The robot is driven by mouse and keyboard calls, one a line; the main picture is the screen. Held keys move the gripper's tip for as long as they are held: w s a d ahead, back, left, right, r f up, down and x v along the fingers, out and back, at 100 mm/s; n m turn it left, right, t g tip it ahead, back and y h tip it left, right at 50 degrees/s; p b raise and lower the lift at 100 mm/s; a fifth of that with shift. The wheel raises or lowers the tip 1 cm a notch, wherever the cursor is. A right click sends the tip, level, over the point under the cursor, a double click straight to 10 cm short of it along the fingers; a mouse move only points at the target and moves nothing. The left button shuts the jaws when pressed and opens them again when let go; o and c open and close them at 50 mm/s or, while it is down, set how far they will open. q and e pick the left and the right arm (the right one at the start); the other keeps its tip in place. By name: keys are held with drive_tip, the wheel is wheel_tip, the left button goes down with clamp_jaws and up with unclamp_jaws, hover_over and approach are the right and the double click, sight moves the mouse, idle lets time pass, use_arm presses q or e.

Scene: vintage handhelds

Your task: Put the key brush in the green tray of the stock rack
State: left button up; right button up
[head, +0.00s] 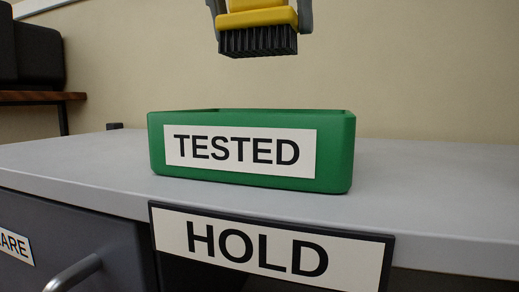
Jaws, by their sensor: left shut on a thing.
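The key brush (258,35) has a yellow body and black bristles pointing down. My left gripper (260,8) is shut on it at the top edge of the head view, with a grey finger on each side; the rest of the gripper is out of frame. The brush hangs in the air above the green tray (335,150), clear of its rim. The tray carries a white label reading TESTED and sits on the grey top of the rack (430,200). The inside of the tray is mostly hidden by its front wall. My right gripper is not in view.
A HOLD sign (270,248) is on the rack's front edge below the tray. A drawer handle (72,274) sticks out at lower left. A dark object (38,55) stands on a wooden shelf (45,97) at the far left. The grey top beside the tray is clear.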

sight(255, 29)
use_arm(q)
drive_tip(key=shift+s+d+r, duration=0.1)
drive_tip(key=shift+s, duration=0.35)
drive_tip(key=shift+x, duration=1.05)
drive_tip(key=shift+s+f, duration=0.15)
drive_tip(key=shift+f, duration=3.7)
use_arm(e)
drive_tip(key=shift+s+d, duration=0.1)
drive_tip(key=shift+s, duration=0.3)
use_arm(q)
drive_tip(key=shift+f, duration=0.1)
